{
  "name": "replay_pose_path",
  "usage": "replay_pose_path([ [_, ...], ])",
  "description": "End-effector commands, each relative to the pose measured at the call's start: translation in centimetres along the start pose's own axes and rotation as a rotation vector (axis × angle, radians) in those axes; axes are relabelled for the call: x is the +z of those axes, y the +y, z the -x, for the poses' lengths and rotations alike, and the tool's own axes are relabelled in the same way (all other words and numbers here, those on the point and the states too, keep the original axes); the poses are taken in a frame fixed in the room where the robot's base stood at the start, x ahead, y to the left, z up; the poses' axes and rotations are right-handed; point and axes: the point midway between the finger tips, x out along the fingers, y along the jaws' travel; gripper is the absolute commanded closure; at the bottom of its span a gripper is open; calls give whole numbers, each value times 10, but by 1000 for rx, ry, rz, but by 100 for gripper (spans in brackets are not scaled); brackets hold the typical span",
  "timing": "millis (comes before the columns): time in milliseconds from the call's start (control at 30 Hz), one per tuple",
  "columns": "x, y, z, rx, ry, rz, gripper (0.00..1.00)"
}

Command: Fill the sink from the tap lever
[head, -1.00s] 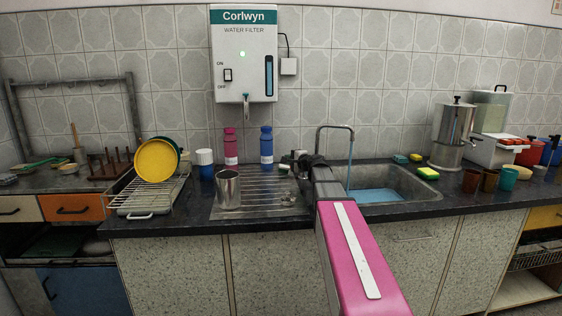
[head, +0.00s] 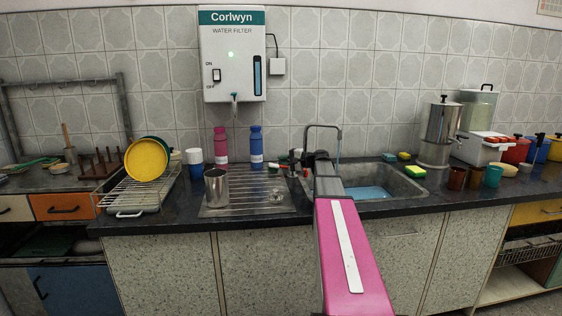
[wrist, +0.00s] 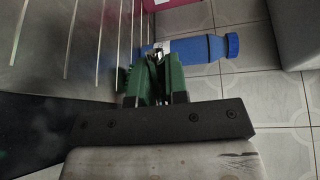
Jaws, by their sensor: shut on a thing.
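The steel sink (head: 408,187) is set in the dark counter and holds blue water (head: 367,193). The arched tap (head: 322,127) stands behind it, and a thin stream (head: 338,148) falls from its spout. My gripper (head: 296,158) is at the left of the tap's base, partly hidden by my arm. In the wrist view its green fingers (wrist: 157,62) are closed on a small shiny metal piece (wrist: 157,52), which looks like the tap lever. Most of the lever is hidden by the fingers.
A steel tumbler (head: 216,187) stands on the ribbed drainboard (head: 247,203). Pink (head: 221,146) and blue (head: 256,147) bottles stand behind it. The water filter (head: 232,58) hangs above.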

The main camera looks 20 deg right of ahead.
Motion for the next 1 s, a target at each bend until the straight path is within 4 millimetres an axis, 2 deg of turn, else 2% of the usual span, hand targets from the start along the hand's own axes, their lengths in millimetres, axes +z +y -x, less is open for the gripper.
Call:
replay_pose_path([
  [667,2,2,4,9,-60,7,100],
  [700,2,2,4,9,-60,7,76],
  [767,2,2,4,9,-60,7,60],
  [1000,2,1,4,8,-60,7,60],
])
